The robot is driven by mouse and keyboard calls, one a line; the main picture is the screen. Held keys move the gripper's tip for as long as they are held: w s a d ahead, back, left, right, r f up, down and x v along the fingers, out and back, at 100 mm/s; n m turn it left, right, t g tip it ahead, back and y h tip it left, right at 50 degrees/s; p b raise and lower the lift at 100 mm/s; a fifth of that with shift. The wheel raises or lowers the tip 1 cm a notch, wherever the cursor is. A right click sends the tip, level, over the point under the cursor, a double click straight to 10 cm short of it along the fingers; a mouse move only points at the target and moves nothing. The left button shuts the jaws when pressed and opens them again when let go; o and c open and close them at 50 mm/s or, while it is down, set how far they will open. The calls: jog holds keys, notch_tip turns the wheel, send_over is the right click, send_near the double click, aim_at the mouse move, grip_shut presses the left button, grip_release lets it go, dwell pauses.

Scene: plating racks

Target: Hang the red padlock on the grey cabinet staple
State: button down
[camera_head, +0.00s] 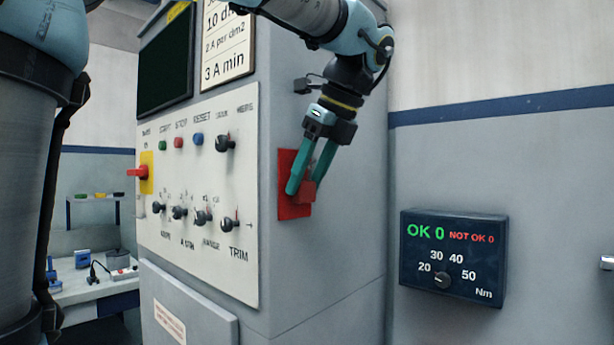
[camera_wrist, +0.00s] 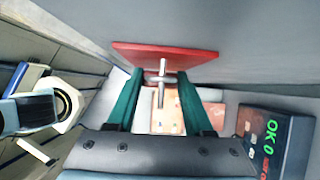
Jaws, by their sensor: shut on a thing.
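The red padlock (camera_head: 307,191) is between the teal fingers of my gripper (camera_head: 306,184) in the head view, and the gripper is shut on it. It is in front of a red plate (camera_head: 288,211) on the side of the grey cabinet (camera_head: 350,240). The wrist view shows my gripper (camera_wrist: 160,84) close to the red plate (camera_wrist: 165,52). A grey metal bar (camera_wrist: 162,95) points out from the plate between the fingers and overlaps a short crosswise bar. I take these for staple and shackle. I cannot tell whether the shackle is around the staple.
The cabinet's front panel (camera_head: 245,280) with knobs and buttons is to the left of my gripper. A dark torque display box (camera_head: 453,258) is on the wall to the right. A bench (camera_head: 95,290) with small items stands at the far left.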

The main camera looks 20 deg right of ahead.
jog(key=shift+f, duration=0.15)
jog(key=shift+c, duration=1.4)
grip_release()
jog(key=shift+f+b, duration=0.15)
jog(key=shift+b, duration=0.25)
jog(key=shift+b, duration=0.3)
jog(key=v, duration=1.1)
jog(key=shift+d, duration=0.3)
